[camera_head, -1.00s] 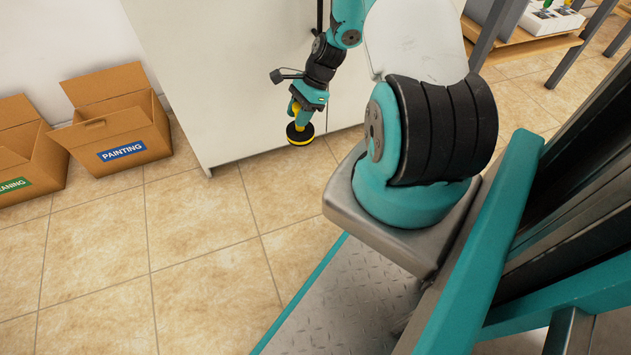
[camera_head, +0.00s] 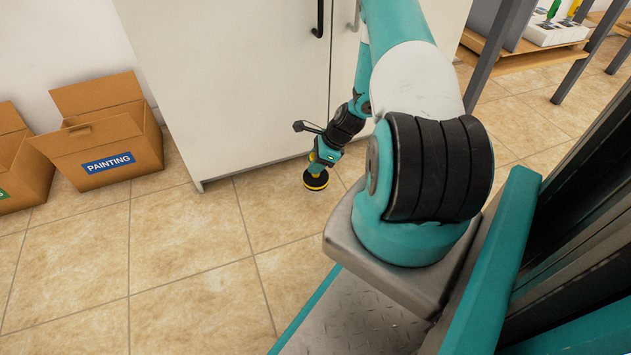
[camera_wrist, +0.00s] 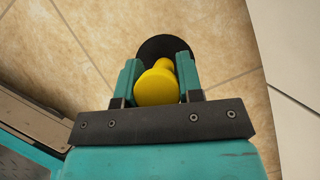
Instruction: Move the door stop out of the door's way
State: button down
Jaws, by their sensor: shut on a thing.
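The door stop (camera_head: 316,181) has a yellow body and a round black base. It is in front of the white cabinet's doors (camera_head: 250,100), low near the tiled floor. I cannot tell whether its base touches the floor. My gripper (camera_head: 321,163) is shut on the door stop from above. In the wrist view, the yellow knob of the door stop (camera_wrist: 157,87) sits between the two teal fingers of my gripper (camera_wrist: 159,72). The black base shows beyond the fingers, partly hidden by them and the knob.
An open cardboard box marked PAINTING (camera_head: 108,150) stands left of the cabinet, with another box (camera_head: 20,170) at the left edge. A wooden shelf (camera_head: 530,58) with grey posts is at the back right. The tiled floor (camera_head: 190,260) in front is clear.

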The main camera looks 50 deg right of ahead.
notch_tip(320, 180, down, 5)
jog(key=b, duration=0.3)
jog(key=shift+f, duration=0.15)
jog(key=c, duration=0.8)
grip_release()
jog(key=shift+o, duration=0.2)
jog(key=p+v, duration=0.8)
jog(key=v, duration=0.4)
